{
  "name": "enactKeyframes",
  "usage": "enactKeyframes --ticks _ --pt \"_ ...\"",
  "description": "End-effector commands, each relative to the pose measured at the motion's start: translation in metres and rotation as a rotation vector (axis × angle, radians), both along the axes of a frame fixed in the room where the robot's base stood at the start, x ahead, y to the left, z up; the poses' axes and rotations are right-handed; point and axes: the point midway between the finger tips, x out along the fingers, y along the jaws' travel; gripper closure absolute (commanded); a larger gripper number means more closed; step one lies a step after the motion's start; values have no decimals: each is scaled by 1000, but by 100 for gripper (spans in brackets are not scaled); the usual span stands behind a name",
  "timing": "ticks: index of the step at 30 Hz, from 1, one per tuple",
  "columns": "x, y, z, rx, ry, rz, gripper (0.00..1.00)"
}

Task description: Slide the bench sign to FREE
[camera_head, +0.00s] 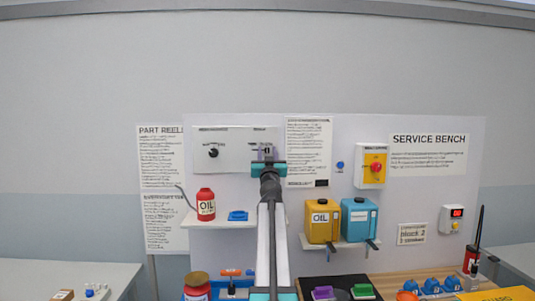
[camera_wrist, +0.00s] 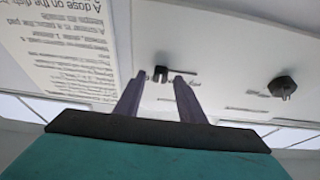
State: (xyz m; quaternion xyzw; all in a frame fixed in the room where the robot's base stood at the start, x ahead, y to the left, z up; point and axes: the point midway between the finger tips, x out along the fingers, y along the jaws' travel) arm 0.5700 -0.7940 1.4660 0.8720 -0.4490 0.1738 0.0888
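A white panel (camera_head: 235,135) on the upright board carries a small dark slider tab (camera_wrist: 161,73) in a slot, which I take to be the bench sign's slider. Its lettering is too small to read, so I cannot tell its setting. My gripper (camera_head: 267,152) is raised in front of the panel's right part and hides most of the tab in the head view. In the wrist view, which looks upside down, my gripper (camera_wrist: 161,78) is open, with the tab appearing between its two fingertips. I cannot tell whether either finger touches it. No object is held.
A dark round knob (camera_head: 213,152) sits on the same panel, left of my gripper. A printed sheet (camera_head: 309,150) is close on the right. Below are a red oil can (camera_head: 205,205) on a shelf and yellow (camera_head: 322,222) and blue (camera_head: 358,220) jugs.

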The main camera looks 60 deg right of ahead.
Motion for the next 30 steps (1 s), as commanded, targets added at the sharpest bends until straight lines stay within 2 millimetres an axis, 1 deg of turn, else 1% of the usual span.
enactKeyframes --ticks 12,14,18,19,30 --pt "2 -2 1 0 0 1 64" --pt "2 -2 1 0 0 1 72" --pt "2 -2 1 0 0 1 96" --pt "2 -2 1 0 0 1 100" --pt "0 -4 0 -1 0 -6 100"
